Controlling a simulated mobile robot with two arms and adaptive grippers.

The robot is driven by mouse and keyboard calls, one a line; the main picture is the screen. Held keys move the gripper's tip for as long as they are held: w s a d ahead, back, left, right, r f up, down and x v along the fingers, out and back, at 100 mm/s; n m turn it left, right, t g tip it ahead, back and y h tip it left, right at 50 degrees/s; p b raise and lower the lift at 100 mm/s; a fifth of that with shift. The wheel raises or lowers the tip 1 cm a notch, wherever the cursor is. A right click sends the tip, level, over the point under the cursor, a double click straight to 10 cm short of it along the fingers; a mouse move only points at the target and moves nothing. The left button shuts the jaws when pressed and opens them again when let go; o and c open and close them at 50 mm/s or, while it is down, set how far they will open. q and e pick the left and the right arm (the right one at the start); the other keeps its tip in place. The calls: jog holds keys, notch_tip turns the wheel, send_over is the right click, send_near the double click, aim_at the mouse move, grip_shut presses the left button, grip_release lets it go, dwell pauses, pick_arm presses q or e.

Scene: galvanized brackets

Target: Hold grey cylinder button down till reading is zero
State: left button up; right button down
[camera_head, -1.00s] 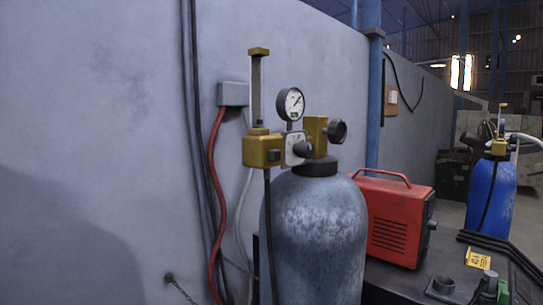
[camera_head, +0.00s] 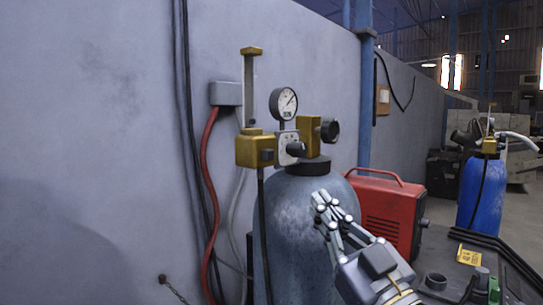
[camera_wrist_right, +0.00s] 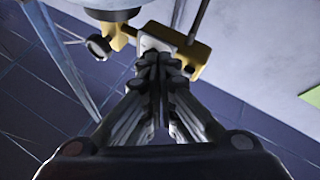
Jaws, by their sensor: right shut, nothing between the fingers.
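The grey cylinder (camera_head: 290,240) stands upright near the wall with a brass valve assembly (camera_head: 256,150) on top. A round white gauge (camera_head: 283,104) rises above the valve; its needle points to the upper right, but its figures are too small to read. A pale plate with a dark round button-like part (camera_head: 296,149) faces forward below the gauge. My right gripper (camera_head: 321,199) is shut and empty, in front of the cylinder's shoulder and below the valve. In the right wrist view its fingertips (camera_wrist_right: 160,62) overlap the pale plate's lower edge; contact cannot be told. My left gripper is not in view.
A red box with a handle (camera_head: 390,210) stands right of the cylinder. A blue cylinder (camera_head: 483,195) stands farther right. A red hose (camera_head: 207,180) and dark cables run down the wall (camera_head: 90,130). A yellow tag (camera_head: 470,256) lies on the dark surface at lower right.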

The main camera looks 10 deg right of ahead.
aim_at(268, 155)
jog(key=s+r+n+t+y, duration=0.1)
jog(key=s+r+t+y, duration=0.1)
jog(key=s+r, duration=0.3)
notch_tip(268, 155, up, 4)
jog(key=shift+d+f+n, duration=0.15)
jog(key=shift+f+n, duration=0.1)
jog(key=shift+n, duration=0.15)
jog(key=w+a+p, duration=0.3)
jog(key=w+a, duration=0.2)
jog(key=w, duration=0.2)
jog(key=shift+a, duration=0.2)
dwell(1.2)
jog(key=shift+w+a, duration=0.3)
